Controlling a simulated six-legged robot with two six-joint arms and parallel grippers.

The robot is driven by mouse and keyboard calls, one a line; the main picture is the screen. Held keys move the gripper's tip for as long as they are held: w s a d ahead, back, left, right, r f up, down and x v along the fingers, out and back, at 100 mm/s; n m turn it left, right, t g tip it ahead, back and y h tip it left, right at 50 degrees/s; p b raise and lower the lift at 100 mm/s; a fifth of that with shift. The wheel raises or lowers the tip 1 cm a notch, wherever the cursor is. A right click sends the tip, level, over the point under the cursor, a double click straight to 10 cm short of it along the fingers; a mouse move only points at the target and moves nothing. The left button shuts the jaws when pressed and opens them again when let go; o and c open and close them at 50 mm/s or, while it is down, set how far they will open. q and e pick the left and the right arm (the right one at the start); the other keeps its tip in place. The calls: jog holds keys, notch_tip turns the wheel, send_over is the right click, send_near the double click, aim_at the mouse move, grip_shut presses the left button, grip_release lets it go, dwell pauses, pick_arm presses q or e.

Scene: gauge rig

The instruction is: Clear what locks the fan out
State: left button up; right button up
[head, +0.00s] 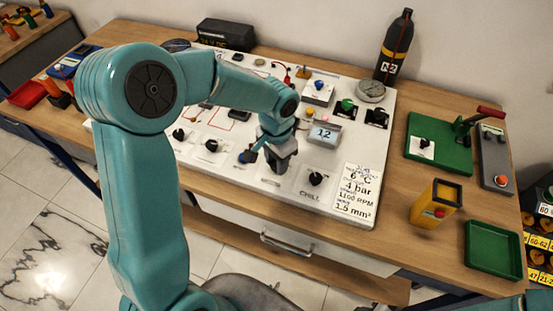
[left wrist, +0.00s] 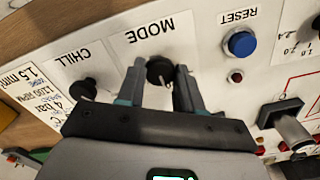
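A white control panel (head: 225,165) lies on the wooden bench. My left gripper (head: 279,172) is over its front part. In the left wrist view, the two fingers of my left gripper (left wrist: 160,84) stand apart on either side of the black MODE knob (left wrist: 159,71); I cannot tell whether they touch it. A blue RESET button (left wrist: 241,43) sits beside it with a small red lamp (left wrist: 236,76). The black CHILL knob (left wrist: 84,89) is on the other side. The MODE knob is hidden behind the gripper in the head view. My right gripper is out of view.
A small display (head: 323,133) reads about 12. A placard (head: 357,190) lists values. A black N2 bottle (head: 394,45) and gauge (head: 371,91) stand behind. A green press (head: 440,145), yellow box (head: 436,203) and green tray (head: 493,249) are to the right.

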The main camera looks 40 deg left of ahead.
pick_arm(q)
jog(key=shift+f+n+b, duration=0.1)
jog(key=shift+n+b, duration=0.6)
jog(key=shift+b, duration=0.05)
jog(key=n+b, duration=0.1)
jog(key=n, duration=0.1)
jog(key=shift+n+b, duration=0.3)
jog(key=shift+b, duration=0.05)
jog(key=n+b, duration=0.1)
jog(key=n, duration=0.2)
jog(key=shift+b, duration=0.4)
jog(key=shift+n+b, duration=0.5)
jog(key=shift+n, duration=0.9)
jog(key=shift+w+r, duration=0.1)
jog(key=shift+r, duration=0.15)
jog(key=o, duration=1)
jog(key=shift+o, duration=0.2)
